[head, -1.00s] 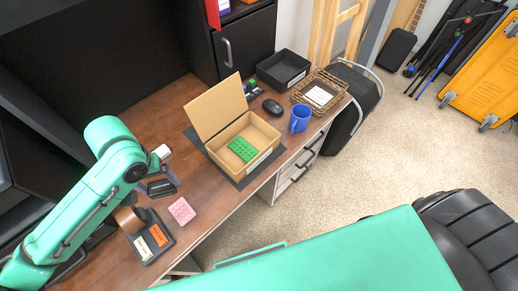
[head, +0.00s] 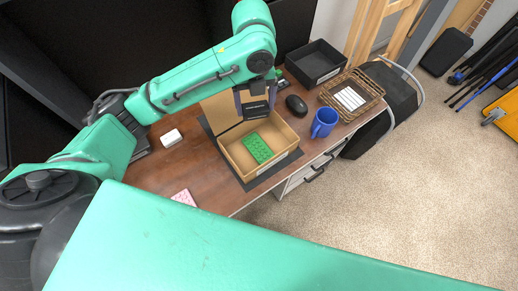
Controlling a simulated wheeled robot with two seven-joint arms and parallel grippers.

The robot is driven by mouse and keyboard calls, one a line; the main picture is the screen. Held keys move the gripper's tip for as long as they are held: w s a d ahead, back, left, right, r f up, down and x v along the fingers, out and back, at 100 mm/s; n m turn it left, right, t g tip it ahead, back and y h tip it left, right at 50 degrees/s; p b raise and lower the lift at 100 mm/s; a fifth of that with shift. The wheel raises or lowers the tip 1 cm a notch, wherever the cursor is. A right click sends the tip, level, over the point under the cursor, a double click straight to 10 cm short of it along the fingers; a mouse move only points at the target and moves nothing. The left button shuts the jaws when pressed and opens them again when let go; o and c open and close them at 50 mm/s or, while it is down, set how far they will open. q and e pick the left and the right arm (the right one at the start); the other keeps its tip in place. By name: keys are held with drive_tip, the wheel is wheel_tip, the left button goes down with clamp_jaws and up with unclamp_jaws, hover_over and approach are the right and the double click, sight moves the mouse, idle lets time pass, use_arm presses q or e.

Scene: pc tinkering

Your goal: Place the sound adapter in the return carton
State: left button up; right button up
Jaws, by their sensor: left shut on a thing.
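The return carton (head: 282,154) is an open cardboard box with its lid raised, standing on a dark mat on the wooden desk. A green studded block lies inside it. My left gripper (head: 256,97) comes down from the upper left over the carton's back part, in front of the raised lid. It is shut on a small black piece with faint light lettering, which I take to be the sound adapter (head: 256,112). The adapter appears held above the carton floor, behind the green block (head: 258,148). My right gripper is not in view.
A blue mug (head: 323,122), a black mouse (head: 296,105), a wicker basket (head: 372,102) and a black tray (head: 315,64) stand right of the carton. A white box (head: 171,137) and a pink block (head: 184,197) lie to its left, with bare desk between.

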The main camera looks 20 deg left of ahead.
use_arm(q)
drive_tip(key=m, duration=0.2)
drive_tip(key=r+m, duration=0.1)
drive_tip(key=shift+w+d+m, duration=0.15)
drive_tip(key=shift+d+m, duration=0.15)
drive_tip(key=shift+m, duration=0.1)
hover_over(258, 148)
drive_tip(key=shift+m, duration=0.3)
wheel_tip(258, 148, down, 20)
drive_tip(key=shift+r+p, duration=0.2)
drive_tip(key=shift+p, duration=0.2)
drive_tip(key=shift+w+f, duration=0.1)
drive_tip(key=shift+f, duration=0.7)
drive_tip(key=o, duration=1.2)
drive_tip(key=shift+c, duration=0.2)
drive_tip(key=shift+r, duration=0.35)
wheel_tip(258, 148, up, 13)
drive_tip(key=shift+f+b, duration=0.15)
drive_tip(key=shift+b, duration=0.15)
